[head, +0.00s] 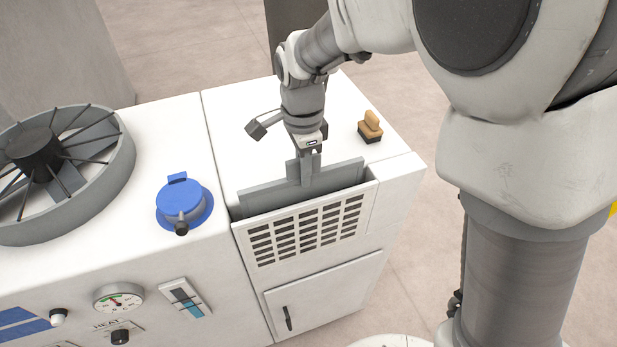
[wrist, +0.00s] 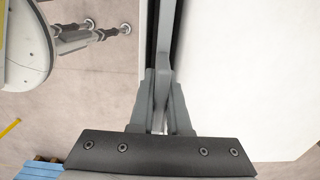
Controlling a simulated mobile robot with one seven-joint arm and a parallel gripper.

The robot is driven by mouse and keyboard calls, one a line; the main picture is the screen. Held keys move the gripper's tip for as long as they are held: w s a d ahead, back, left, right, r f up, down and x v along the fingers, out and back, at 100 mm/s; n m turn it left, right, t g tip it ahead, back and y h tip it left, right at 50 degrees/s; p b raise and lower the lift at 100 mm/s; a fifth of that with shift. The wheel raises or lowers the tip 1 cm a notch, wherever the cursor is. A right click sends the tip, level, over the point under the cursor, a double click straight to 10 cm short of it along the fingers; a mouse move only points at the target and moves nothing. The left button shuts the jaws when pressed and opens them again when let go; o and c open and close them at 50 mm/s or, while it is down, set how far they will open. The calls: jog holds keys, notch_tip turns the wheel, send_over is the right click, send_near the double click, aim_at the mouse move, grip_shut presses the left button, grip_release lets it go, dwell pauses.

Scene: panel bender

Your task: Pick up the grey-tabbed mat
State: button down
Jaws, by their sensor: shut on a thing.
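The grey-tabbed mat (head: 264,197) is a thin grey panel standing upright in a slot at the front of the white cabinet, behind a slotted white front. Its lower part is hidden in the slot. My gripper (head: 308,168) points down over the middle of the mat's top edge and is shut on its grey tab. In the wrist view, the two fingers of my gripper (wrist: 163,82) close on both sides of the tab, and the mat's narrow edge (wrist: 166,40) runs away toward the top of the picture.
The slotted front (head: 308,230) stands close before the mat. A tan-handled brush or block (head: 371,126) sits on the cabinet top to the right. A blue-capped fitting (head: 180,202) and a large grey fan ring (head: 118,180) are on the left. The cabinet top behind is mostly clear.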

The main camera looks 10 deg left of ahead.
jog(key=shift+r, duration=0.1)
notch_tip(320, 180, up, 28)
jog(key=p, duration=0.1)
jog(key=shift+p, duration=0.35)
dwell(0.5)
